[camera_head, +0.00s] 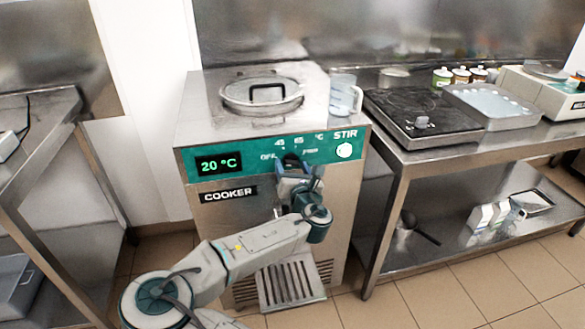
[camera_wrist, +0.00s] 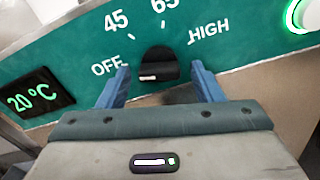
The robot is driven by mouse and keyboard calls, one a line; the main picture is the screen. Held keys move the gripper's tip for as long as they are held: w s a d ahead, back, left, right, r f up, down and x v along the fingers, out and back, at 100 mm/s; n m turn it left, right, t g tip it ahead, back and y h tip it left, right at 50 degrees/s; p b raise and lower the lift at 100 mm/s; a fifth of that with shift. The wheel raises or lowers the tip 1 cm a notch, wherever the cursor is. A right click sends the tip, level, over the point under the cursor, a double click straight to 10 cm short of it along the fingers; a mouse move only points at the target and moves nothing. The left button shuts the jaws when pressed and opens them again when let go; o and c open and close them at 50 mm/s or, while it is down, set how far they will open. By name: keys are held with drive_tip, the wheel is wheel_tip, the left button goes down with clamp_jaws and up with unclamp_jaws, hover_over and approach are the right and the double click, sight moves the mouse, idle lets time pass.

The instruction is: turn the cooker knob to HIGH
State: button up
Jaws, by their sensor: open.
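The cooker (camera_head: 345,200) is a steel cabinet with a green panel and a display reading 20 °C. The black knob (camera_wrist: 157,66) sits on the panel, with the marks OFF, 45, 65 and HIGH around it in the wrist view. Its white mark lies at the lower left, nearest the OFF side. My gripper (camera_wrist: 162,78) is open, with one blue finger on each side of the knob and a gap to both.
A lit round STIR button (camera_head: 344,150) is right of the knob. A lidded opening (camera_head: 262,95) and a clear jug (camera_head: 343,95) are on top of the cooker. A steel bench (camera_head: 400,150) stands close on the right. A grille tray (camera_head: 290,285) juts out below.

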drive_tip(key=c, duration=1)
